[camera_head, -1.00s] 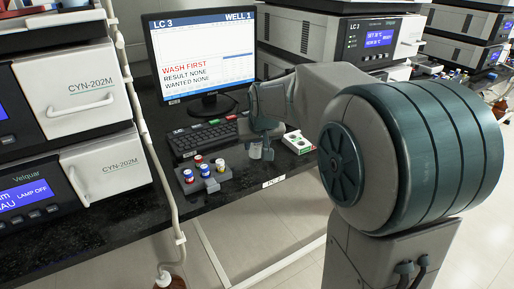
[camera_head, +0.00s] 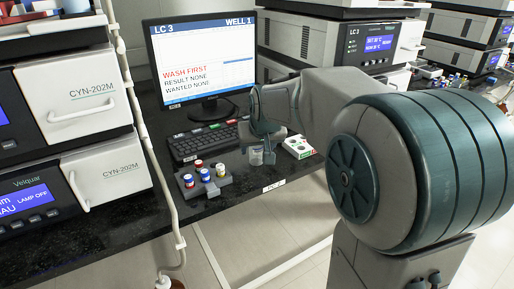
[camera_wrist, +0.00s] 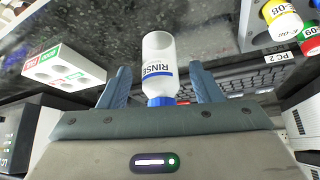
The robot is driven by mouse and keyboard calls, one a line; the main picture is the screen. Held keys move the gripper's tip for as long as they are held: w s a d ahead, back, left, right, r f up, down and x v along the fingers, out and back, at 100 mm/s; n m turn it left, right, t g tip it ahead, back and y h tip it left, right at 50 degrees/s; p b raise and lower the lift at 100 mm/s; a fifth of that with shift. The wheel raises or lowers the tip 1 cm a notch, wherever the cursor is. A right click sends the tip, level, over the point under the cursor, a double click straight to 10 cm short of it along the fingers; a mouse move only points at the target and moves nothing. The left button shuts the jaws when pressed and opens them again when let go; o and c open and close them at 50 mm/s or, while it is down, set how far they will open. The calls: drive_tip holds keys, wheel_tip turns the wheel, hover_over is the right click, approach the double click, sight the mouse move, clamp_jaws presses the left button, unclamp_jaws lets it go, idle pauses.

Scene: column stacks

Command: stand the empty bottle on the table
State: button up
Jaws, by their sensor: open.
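The bottle (camera_wrist: 158,60) is whitish with a blue "RINSE" label and a blue cap. In the wrist view its cap end is towards my gripper (camera_wrist: 162,84) and its body lies between the two spread fingers, with gaps at the sides. My gripper is open. In the head view the bottle (camera_head: 256,157) shows as a small pale body just below my gripper (camera_head: 262,140), above the dark table (camera_head: 120,215) near its front edge. I cannot tell whether its base touches the table.
A grey rack (camera_head: 217,186) with several capped vials stands left of the bottle. A white box (camera_head: 298,147) with coloured labels is close on its right. The keyboard (camera_head: 198,143) and monitor (camera_head: 203,60) are behind. Bare tabletop lies to the left of the rack.

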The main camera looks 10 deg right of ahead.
drive_tip(key=p+v, duration=0.2)
drive_tip(key=v, duration=0.8)
drive_tip(key=s+f+g, duration=0.2)
drive_tip(key=s+f, duration=0.5)
drive_tip(key=s, duration=0.3)
drive_tip(key=s+f+g, duration=0.3)
drive_tip(key=s+f, duration=0.4)
drive_tip(key=s, duration=0.4)
drive_tip(key=shift+d+f, duration=0.35)
drive_tip(key=shift+d, duration=0.1)
